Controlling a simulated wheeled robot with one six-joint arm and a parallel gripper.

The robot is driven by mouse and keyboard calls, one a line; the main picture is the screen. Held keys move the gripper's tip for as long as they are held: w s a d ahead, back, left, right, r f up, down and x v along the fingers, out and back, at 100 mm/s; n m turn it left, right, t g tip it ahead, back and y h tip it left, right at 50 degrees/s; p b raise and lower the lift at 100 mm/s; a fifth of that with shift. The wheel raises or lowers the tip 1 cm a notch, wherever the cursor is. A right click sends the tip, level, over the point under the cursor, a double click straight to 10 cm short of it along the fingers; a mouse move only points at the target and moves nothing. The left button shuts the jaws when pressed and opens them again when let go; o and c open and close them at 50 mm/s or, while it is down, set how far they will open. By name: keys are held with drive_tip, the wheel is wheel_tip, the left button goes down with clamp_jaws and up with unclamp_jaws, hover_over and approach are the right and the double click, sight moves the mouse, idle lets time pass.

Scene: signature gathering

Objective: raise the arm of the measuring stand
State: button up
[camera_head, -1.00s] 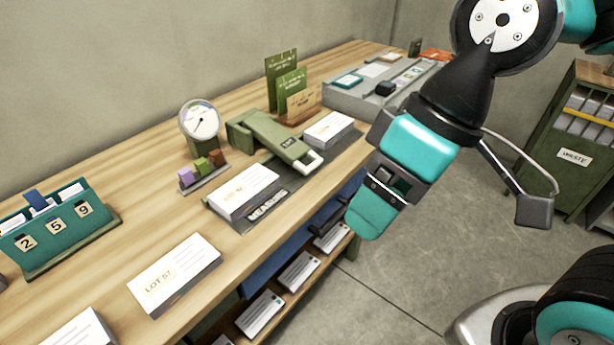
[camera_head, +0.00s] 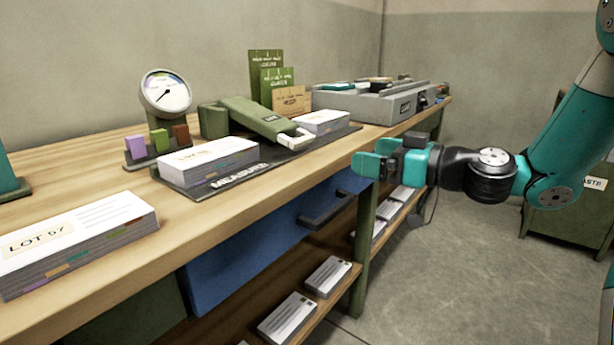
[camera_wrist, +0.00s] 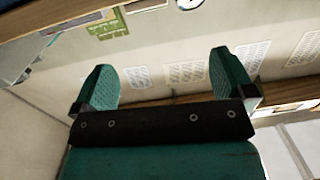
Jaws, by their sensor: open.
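The measuring stand's green arm (camera_head: 262,119) lies low and slopes down to the right, ending in a pale handle (camera_head: 291,139). It stands on a dark base marked MEASURE (camera_head: 222,181). One paper stack (camera_head: 208,158) lies on the base left of the arm, and another (camera_head: 318,122) lies behind the handle. A round dial (camera_head: 166,92) stands left of the arm. My gripper (camera_head: 364,163) is open and empty, off the bench's front edge, right of the handle and apart from it. Its two spread fingers show in the wrist view (camera_wrist: 166,85); the stand's arm is not recognisable there.
A LOT 57 stack (camera_head: 80,240) lies at the front left. Small coloured blocks (camera_head: 157,143) sit below the dial. Green cards (camera_head: 270,80) and a grey tray unit (camera_head: 365,103) stand farther back. A blue drawer (camera_head: 250,245) with a dark handle is under the bench top.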

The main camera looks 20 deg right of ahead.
drive_tip(key=d+t, duration=0.1)
drive_tip(key=p, duration=0.6)
approach(306, 140)
drive_tip(key=p+x, duration=0.1)
drive_tip(key=x, duration=0.9)
drive_tip(key=shift+w+p, duration=0.15)
drive_tip(key=shift+p, duration=0.15)
